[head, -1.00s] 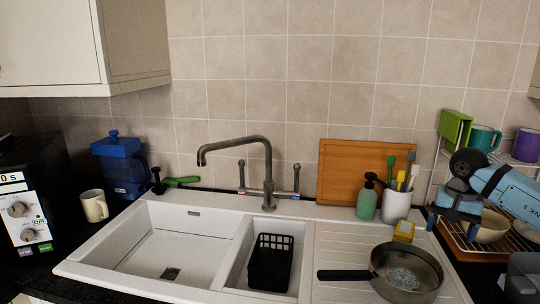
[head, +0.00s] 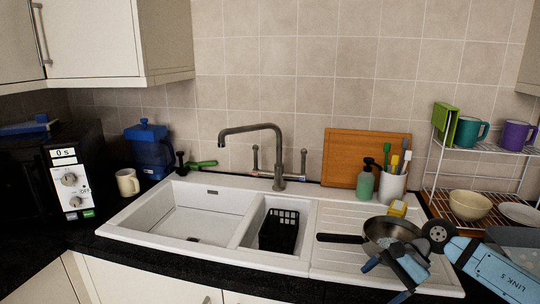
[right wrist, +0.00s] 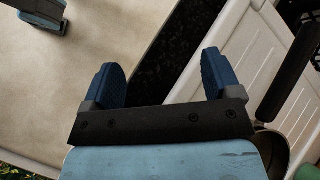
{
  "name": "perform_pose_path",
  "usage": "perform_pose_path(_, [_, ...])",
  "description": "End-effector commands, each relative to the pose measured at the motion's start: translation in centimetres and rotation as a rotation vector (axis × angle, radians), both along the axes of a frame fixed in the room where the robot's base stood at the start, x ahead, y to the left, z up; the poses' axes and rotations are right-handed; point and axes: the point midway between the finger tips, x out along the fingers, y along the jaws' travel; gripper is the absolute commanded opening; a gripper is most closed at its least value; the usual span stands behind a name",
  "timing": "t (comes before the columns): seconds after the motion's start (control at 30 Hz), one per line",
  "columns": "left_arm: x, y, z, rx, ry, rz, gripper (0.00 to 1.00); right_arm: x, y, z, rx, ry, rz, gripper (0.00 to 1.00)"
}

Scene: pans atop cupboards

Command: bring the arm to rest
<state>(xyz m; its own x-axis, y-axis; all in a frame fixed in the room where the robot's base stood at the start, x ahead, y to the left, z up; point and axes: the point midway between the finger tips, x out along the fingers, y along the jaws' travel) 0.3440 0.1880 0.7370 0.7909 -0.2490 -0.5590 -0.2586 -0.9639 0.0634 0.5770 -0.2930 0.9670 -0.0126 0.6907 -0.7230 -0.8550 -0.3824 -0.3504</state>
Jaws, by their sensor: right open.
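My right arm comes in from the lower right in the head view, light blue with a dark joint. Its gripper (head: 385,277) is open, in front of the sink's drainboard at the counter's front edge. In the right wrist view the two dark blue fingers of the gripper (right wrist: 161,78) stand wide apart with nothing between them. A dark frying pan (head: 385,230) sits on the drainboard, partly hidden behind my wrist. Its black handle (right wrist: 284,75) shows at the right of the wrist view, outside the fingers. My left gripper does not show in the head view.
The white sink (head: 190,222) holds a black basket (head: 279,232). A tap (head: 279,160), green soap bottle (head: 365,184), cutting board (head: 345,155) and wire dish rack (head: 437,190) stand behind. A microwave (head: 70,185) and mug (head: 128,182) are at left. Cupboards are below.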

Motion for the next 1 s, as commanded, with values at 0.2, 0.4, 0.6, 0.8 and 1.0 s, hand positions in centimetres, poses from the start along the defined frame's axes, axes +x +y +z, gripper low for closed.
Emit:
perform_pose_path(0.2, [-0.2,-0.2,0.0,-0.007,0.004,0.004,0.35,-4.7,12.2,-1.6,0.667,0.52,-0.388,0.84])
perform_pose_path(0.4, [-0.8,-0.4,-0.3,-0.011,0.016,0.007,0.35,-6.6,14.9,-2.5,1.198,1.212,-0.801,0.84])
perform_pose_path(0.6, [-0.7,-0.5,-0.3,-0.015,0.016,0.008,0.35,-9.1,13.0,-8.2,1.633,2.01,-1.204,0.84])
perform_pose_path(0.8, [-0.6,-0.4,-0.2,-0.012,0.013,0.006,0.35,-14.4,11.0,-15.8,-1.4,-1.946,1.085,0.84])
perform_pose_path(1.0, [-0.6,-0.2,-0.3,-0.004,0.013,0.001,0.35,-20.8,10.6,-21.3,-1.051,-1.567,0.827,0.84])
